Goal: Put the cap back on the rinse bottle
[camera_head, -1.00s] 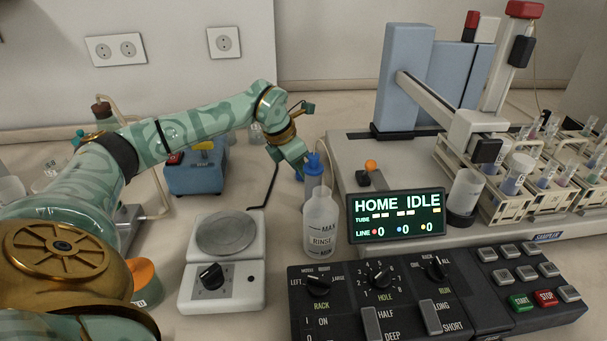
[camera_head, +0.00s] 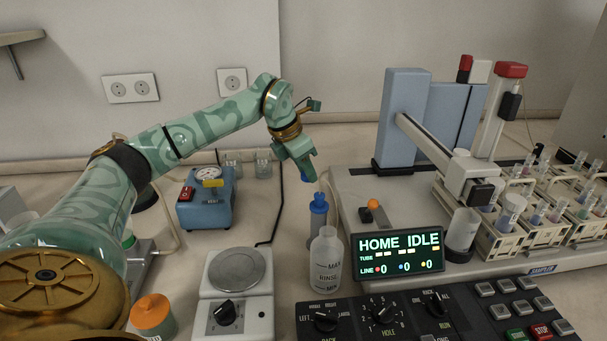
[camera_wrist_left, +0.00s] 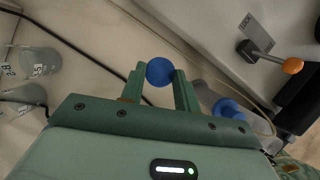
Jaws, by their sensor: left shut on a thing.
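The rinse bottle (camera_head: 326,264), translucent white with MAX and MIN marks, stands upright with an uncapped neck, left of the display. My left gripper (camera_head: 306,174) is above and behind it, apart from it. The left gripper is shut on a round blue cap (camera_wrist_left: 160,72), which shows between the fingertips in the left wrist view. In the head view only a little of this cap (camera_head: 306,179) shows under the fingers. My right gripper is not in view.
A blue-topped bottle (camera_head: 319,214) stands close behind the rinse bottle. A balance-like plate device (camera_head: 238,290) is at left, the dark control panel (camera_head: 400,318) in front. The display (camera_head: 400,252) and sampler with tube racks (camera_head: 520,235) stand right. A blue pump box (camera_head: 206,203) is behind.

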